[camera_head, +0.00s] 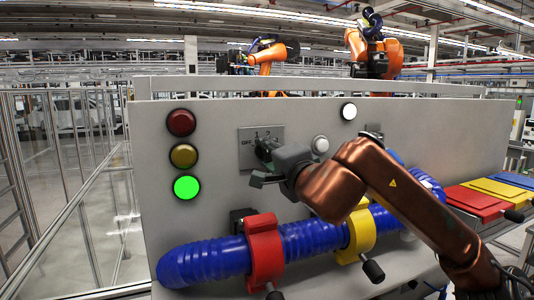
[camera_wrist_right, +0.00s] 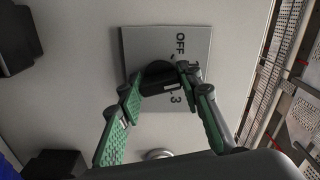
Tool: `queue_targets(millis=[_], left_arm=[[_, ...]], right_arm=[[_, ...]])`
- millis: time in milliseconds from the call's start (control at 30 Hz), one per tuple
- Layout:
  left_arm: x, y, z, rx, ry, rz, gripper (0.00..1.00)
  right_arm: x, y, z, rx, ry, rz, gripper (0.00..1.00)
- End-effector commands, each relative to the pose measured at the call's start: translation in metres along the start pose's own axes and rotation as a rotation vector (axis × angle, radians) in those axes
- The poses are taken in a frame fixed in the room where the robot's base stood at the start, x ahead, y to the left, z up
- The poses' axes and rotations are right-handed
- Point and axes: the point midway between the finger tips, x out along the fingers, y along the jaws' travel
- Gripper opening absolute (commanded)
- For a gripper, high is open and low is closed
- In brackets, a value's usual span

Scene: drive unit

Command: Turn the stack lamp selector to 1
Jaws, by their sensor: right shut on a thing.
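The selector plate (camera_head: 247,133) is a grey square on the upright panel, marked OFF and with numbers. It also shows in the right wrist view (camera_wrist_right: 137,42), turned sideways, with OFF and 3 readable and the numbers between partly hidden. The black selector knob (camera_wrist_right: 160,72) sits on the plate. My right gripper (camera_head: 262,164) reaches it from the right, and in the wrist view its two green-padded fingers (camera_wrist_right: 161,80) are shut on the knob from both sides. The knob's pointing direction cannot be told. The stack lamps are red (camera_head: 181,122), yellow (camera_head: 184,156) and lit green (camera_head: 186,187). My left gripper is out of view.
A blue corrugated hose (camera_head: 208,262) with a red clamp (camera_head: 264,250) and a yellow clamp (camera_head: 361,232) runs below the knob. A white round button (camera_head: 320,144) and a lit white lamp (camera_head: 349,111) are to the right. Red (camera_head: 478,203) and yellow lids lie at far right.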

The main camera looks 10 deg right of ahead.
Motion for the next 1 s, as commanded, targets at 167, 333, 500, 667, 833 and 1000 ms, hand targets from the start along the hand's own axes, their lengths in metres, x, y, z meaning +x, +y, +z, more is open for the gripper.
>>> queue_targets(millis=[167,333,500,667,833,1000], left_arm=[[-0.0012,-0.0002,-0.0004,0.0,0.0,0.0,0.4],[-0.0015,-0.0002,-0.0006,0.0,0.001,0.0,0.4],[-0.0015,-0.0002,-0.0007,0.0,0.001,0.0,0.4],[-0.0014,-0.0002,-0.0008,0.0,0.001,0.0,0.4],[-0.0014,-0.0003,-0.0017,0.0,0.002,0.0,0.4],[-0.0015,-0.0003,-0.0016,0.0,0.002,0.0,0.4]], right_arm=[[-0.0004,0.0042,0.0065,-0.061,-0.012,0.008,0.09],[0.0,0.0056,0.0069,-0.087,-0.012,0.009,0.09],[0.0004,0.0067,0.0071,-0.092,-0.012,0.011,0.09],[0.0007,0.0075,0.0071,-0.091,-0.012,0.013,0.09],[0.0011,0.0079,0.0065,-0.091,-0.011,0.013,0.39],[0.0009,0.0058,0.0042,-0.089,-0.007,0.01,0.51]])
